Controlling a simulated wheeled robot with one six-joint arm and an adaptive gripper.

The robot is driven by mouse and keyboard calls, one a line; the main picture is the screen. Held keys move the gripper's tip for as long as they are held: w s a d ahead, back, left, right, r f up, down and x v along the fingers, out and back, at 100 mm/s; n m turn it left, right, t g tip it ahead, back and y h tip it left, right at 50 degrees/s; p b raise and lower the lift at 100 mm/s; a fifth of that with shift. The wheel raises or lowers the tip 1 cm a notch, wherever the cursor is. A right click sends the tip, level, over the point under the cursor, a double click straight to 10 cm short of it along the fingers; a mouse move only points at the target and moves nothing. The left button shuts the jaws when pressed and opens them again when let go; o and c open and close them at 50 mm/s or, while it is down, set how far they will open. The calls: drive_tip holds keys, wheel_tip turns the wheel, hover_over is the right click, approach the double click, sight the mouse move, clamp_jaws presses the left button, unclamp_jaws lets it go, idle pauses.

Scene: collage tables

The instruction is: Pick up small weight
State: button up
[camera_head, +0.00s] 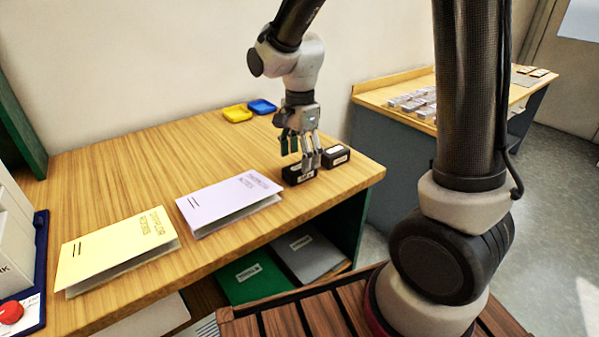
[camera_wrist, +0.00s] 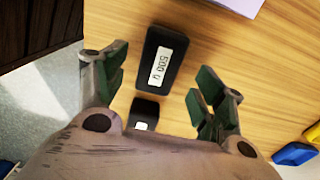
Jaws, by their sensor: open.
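Two black weights with white labels stand on the wooden table near its right end. The larger one (camera_head: 298,174), marked 500 g in the wrist view (camera_wrist: 165,60), is nearer the notebooks. The small weight (camera_head: 335,156) is beside it, toward the back right; in the wrist view (camera_wrist: 146,108) it sits low, its lower end close to my gripper's body. My gripper (camera_head: 300,152) points down over the weights with its fingers apart and nothing held. In the wrist view the gripper (camera_wrist: 158,88) has a finger on either side of the gap between the weights. I cannot tell the fingertips' exact height.
A lilac notebook (camera_head: 228,204) and a yellow one (camera_head: 118,250) lie along the table (camera_head: 110,185). A yellow tray (camera_head: 237,114) and a blue tray (camera_head: 262,106) are at the back. The table's right edge is close to the weights. Another table (camera_head: 375,95) stands behind.

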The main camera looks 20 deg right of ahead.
sight(299, 166)
wheel_tip(299, 166, down, 4)
drive_tip(key=shift+f, duration=0.1)
drive_tip(key=c, duration=1.5)
